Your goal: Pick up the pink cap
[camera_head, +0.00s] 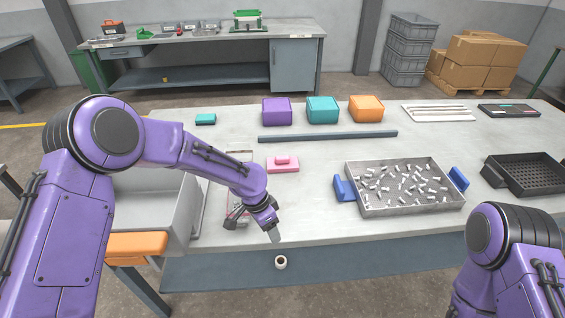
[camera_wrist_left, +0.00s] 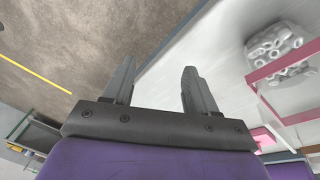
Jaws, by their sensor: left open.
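The pink cap (camera_head: 283,163) lies on the table as a flat pink block with a small raised piece on top, right of my left forearm. My left gripper (camera_head: 253,226) is near the table's front edge, in front of the cap and apart from it. In the left wrist view the gripper (camera_wrist_left: 158,72) is open, with nothing between its fingers. A pink patch (camera_wrist_left: 263,137) at the lower right there may be the cap; I cannot tell. My right gripper is out of view.
A clear, pink-edged container (camera_wrist_left: 290,72) lies right of the fingers in the wrist view, with white parts by it. A metal tray (camera_head: 408,207) of small white parts and a blue bar (camera_head: 328,136) are on the table. A tape roll (camera_head: 280,262) shows below the front edge.

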